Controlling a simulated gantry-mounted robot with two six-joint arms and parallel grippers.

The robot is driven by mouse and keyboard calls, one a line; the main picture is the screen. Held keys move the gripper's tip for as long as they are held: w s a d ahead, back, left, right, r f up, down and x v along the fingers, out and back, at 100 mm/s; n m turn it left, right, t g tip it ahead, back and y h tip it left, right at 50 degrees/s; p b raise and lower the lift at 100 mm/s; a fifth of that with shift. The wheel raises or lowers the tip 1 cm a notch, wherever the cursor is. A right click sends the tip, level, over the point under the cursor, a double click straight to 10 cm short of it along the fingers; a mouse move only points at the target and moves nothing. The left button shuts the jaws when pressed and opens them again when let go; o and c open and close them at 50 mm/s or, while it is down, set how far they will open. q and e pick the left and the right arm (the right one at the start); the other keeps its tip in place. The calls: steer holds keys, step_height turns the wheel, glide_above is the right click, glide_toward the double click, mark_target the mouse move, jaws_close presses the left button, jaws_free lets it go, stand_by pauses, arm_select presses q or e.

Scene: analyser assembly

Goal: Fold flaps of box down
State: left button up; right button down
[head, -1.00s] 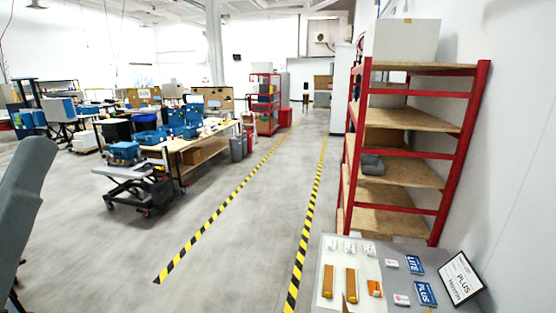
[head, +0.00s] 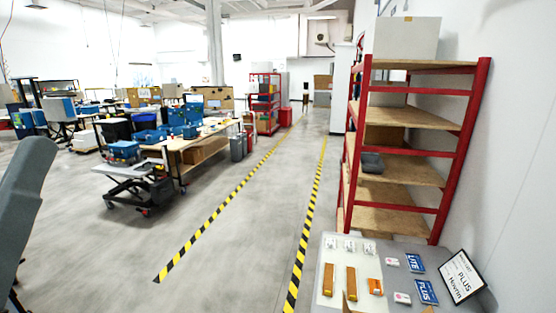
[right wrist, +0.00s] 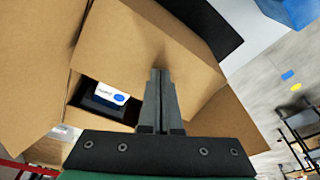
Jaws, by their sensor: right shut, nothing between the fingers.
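In the right wrist view, the cardboard box fills the left and middle, with a broad brown flap (right wrist: 140,45) reaching across it. Through a gap beside the flap I see inside the box a dark item and a white label (right wrist: 111,93) with a blue oval. My right gripper (right wrist: 160,75) is shut and empty, its fingers together in front of the flap; I cannot tell whether they touch it. Another cardboard panel (right wrist: 231,122) shows to the right of the fingers. My left gripper is out of view.
In the head view, a table (head: 309,290) at the lower right holds orange-brown items, small white packs, blue cards and a sign (head: 461,278). A red shelf rack (head: 460,150) stands behind it.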

steer(key=shift+f+b, duration=0.65)
stand_by(0.4)
stand_by(0.4)
steer(key=p+v, duration=0.2)
steer(key=w+p+v, duration=0.1)
steer(key=p+v, duration=0.4)
steer(key=p, duration=0.1)
steer(key=shift+w+a+r, duration=0.2)
steer(key=shift+w+r, duration=0.05)
steer(key=shift+r, duration=0.25)
steer(key=shift+f, duration=0.15)
